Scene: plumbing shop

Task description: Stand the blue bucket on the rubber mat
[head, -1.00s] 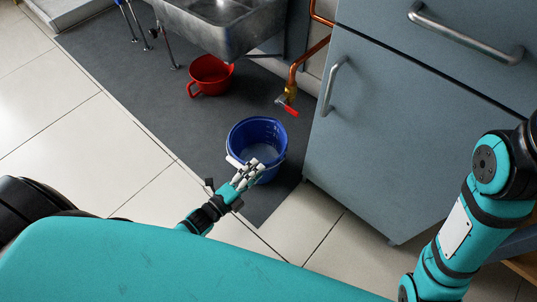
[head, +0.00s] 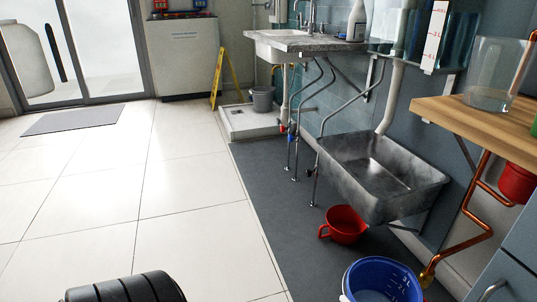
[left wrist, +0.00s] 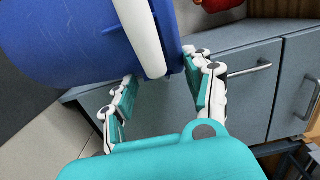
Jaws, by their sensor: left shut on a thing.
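The blue bucket (head: 385,283) is at the bottom edge of the head view, its lower part cut off. It looks open-topped and empty. In the left wrist view the bucket (left wrist: 70,45) fills the upper left, with its white handle (left wrist: 142,35) across it. My left gripper (left wrist: 163,88) has its fingers at the bucket's side and is shut on it; the exact contact is partly hidden. A dark grey mat (head: 262,190) runs along the wall under the sinks. Whether the bucket touches it is hidden. My right gripper is out of view.
A red jug (head: 343,225) stands on the dark mat behind the bucket, below a metal sink (head: 382,175). A copper pipe (head: 465,225) and a grey cabinet (head: 515,265) are close on the right. Another grey mat (head: 73,119) lies by the glass door. The tiled floor between is clear.

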